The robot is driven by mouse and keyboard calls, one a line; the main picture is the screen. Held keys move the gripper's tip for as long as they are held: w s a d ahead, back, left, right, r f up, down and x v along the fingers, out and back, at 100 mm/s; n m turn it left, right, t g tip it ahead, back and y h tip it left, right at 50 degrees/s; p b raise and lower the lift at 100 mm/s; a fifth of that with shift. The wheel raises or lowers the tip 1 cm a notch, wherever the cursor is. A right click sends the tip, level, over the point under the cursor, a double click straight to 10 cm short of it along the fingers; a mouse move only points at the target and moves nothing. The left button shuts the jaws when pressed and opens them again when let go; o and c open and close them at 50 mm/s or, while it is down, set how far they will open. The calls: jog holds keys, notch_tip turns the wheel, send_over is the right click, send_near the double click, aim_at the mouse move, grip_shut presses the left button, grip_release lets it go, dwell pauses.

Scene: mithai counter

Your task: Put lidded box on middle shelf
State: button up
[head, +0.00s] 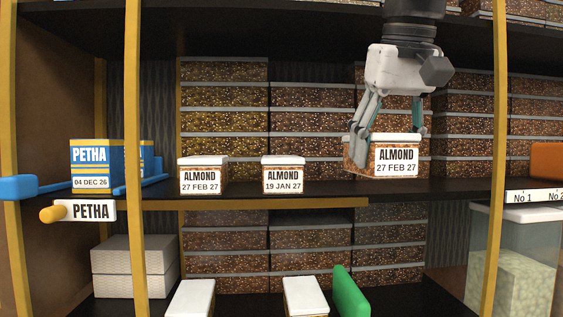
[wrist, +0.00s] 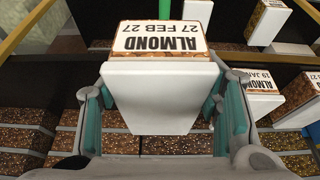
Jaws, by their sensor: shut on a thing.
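My gripper (head: 388,134) is shut on a lidded box (head: 397,160) with a white lid and a label reading ALMOND 27 FEB 27. The box is upright at the right of the middle shelf (head: 330,188). Its base shows slightly higher than the bases of the other almond boxes; I cannot tell whether it touches the shelf. In the wrist view the box (wrist: 160,95) sits between the two fingers (wrist: 163,115), label upside down. Two more lidded boxes stand to its left, ALMOND 27 FEB 27 (head: 203,176) and ALMOND 19 JAN 27 (head: 284,176).
Stacked brown boxes (head: 310,110) fill the back of the shelf. A blue PETHA box (head: 92,165) and a blue divider (head: 150,182) are at the left. Uprights (head: 134,120) (head: 499,120) frame the bay. White-lidded boxes (head: 192,300) and a green divider (head: 350,292) are below.

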jog(key=w+p, duration=0.1)
jog(key=w, duration=0.9)
jog(key=shift+a+p, duration=0.1)
jog(key=shift+p, duration=0.25)
jog(key=shift+s+f+p, duration=0.25)
jog(key=shift+f+p, duration=0.4)
jog(key=shift+f, duration=0.45)
jog(key=shift+w+f, duration=0.2)
jog(key=shift+f, duration=0.45)
jog(key=o, duration=1.4)
jog(key=shift+f, duration=0.1)
jog(key=b+v, duration=0.1)
jog(key=v, duration=0.9)
jog(key=shift+s+r+b, duration=0.1)
jog(key=shift+r+b, duration=0.25)
jog(key=shift+s+r, duration=0.35)
jog(key=shift+r, duration=0.3)
